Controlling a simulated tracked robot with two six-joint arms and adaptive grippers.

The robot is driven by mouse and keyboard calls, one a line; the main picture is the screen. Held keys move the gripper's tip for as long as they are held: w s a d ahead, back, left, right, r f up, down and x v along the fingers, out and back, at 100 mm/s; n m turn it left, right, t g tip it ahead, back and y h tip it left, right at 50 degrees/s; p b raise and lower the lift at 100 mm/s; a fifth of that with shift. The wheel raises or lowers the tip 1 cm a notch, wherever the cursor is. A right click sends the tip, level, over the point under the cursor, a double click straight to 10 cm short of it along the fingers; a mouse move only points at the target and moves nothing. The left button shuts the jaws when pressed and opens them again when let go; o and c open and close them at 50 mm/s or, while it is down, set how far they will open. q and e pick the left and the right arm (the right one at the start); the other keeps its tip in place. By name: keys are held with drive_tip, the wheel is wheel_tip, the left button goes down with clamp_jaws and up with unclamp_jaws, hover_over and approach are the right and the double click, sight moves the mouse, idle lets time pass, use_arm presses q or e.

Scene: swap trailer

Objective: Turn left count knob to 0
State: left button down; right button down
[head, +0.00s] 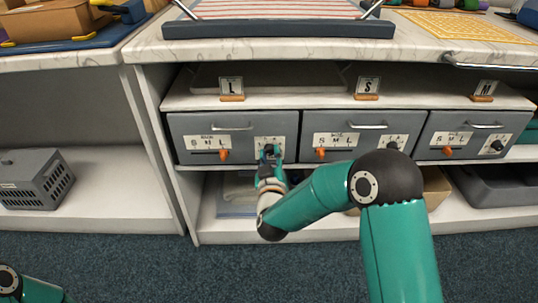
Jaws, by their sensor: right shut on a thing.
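Three grey drawers sit side by side on the shelf. The left drawer (190,129) has an orange slider (224,155) on a size label and a white count label (262,142) at its right. My right gripper (269,153) is at that count label, shut on the left count knob, which the fingers mostly hide. The knob's setting cannot be read. The middle drawer's black knob (393,146) and the right drawer's black knob (496,146) show uncovered. Of my left arm only a piece shows at the bottom left; its gripper is out of view.
Letter cards L (231,86), S (367,85) and M (484,88) stand above the drawers. A countertop (290,48) overhangs them. A grey crate (35,178) sits on the left shelf. Bins stand below the drawers, partly behind my right arm.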

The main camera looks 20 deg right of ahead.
drive_tip(key=shift+a+f, duration=0.1)
drive_tip(key=shift+f, duration=0.2)
drive_tip(key=c, duration=1)
unclamp_jaws()
drive_tip(key=shift+c, duration=0.2)
drive_tip(key=shift+o, duration=0.9)
drive_tip(key=shift+r, duration=0.15)
drive_tip(key=shift+s, duration=0.15)
drive_tip(key=v, duration=1.1)
drive_tip(key=shift+s, duration=0.35)
